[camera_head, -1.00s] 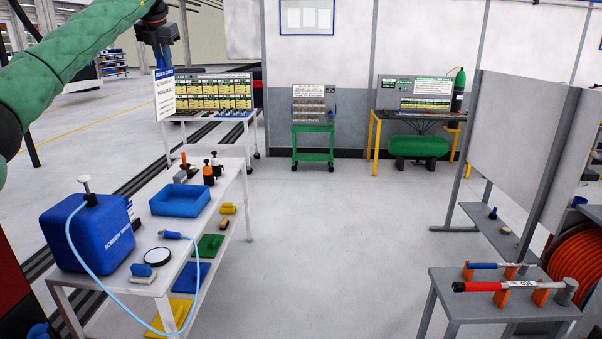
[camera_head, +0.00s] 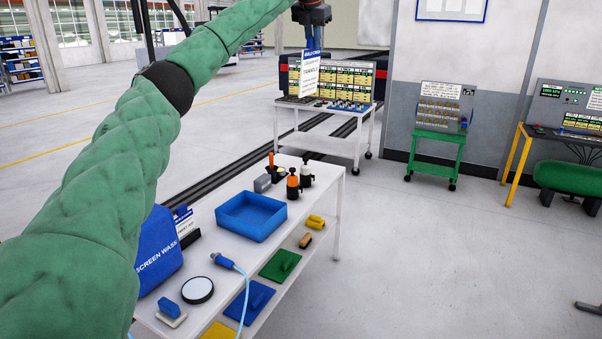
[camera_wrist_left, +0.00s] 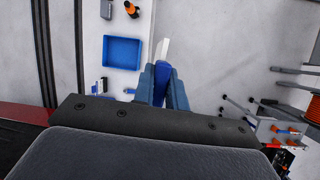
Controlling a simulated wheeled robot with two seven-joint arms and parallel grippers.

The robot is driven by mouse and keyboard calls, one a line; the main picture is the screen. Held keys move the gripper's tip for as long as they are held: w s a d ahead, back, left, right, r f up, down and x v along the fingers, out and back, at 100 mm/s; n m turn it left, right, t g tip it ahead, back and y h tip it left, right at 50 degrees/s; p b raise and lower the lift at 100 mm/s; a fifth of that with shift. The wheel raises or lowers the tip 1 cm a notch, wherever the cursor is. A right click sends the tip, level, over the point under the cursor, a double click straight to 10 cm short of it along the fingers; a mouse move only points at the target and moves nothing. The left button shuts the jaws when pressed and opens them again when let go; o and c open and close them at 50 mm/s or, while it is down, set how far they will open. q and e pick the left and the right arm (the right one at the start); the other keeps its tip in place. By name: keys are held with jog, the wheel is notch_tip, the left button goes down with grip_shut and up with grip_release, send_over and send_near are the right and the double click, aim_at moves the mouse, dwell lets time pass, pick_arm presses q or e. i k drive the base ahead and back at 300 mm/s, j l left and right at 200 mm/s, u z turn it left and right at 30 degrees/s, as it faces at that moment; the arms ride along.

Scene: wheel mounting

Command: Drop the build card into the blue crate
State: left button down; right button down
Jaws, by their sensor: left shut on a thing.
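The build card (camera_head: 310,74), a white card with a blue top and dark print, hangs upright from my left gripper (camera_head: 312,44) at the top of the head view. The left gripper is shut on its top edge. In the left wrist view, the gripper (camera_wrist_left: 164,76) holds the card (camera_wrist_left: 162,49), seen nearly edge-on. The blue crate (camera_head: 251,232) is an open, shallow box on the white table; its inside looks empty. It also shows in the left wrist view (camera_wrist_left: 122,53), left of the card. The card is held well above the table. My right gripper is out of view.
The white table (camera_head: 222,190) also carries a blue screen wash container (camera_head: 158,255), a round black-rimmed disc (camera_head: 197,290), orange- and black-topped bottles (camera_head: 293,186) and a hose nozzle (camera_head: 222,261). A cart with a parts board (camera_head: 340,82) stands behind. Open floor lies to the right.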

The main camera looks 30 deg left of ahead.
aim_at(261, 223)
jog(key=i+u, duration=0.2)
jog(key=i, duration=0.3)
jog(key=i+l+u, duration=0.2)
jog(key=i, duration=0.3)
jog(key=i+l+u, duration=0.2)
jog(key=i, duration=0.3)
jog(key=i+l+u, duration=0.25)
jog(key=u, duration=0.15)
jog(key=i+l+u, duration=0.65)
jog(key=u, duration=0.2)
jog(key=i+l+u, duration=0.15)
jog(key=l+u, duration=0.25)
jog(key=l, duration=0.25)
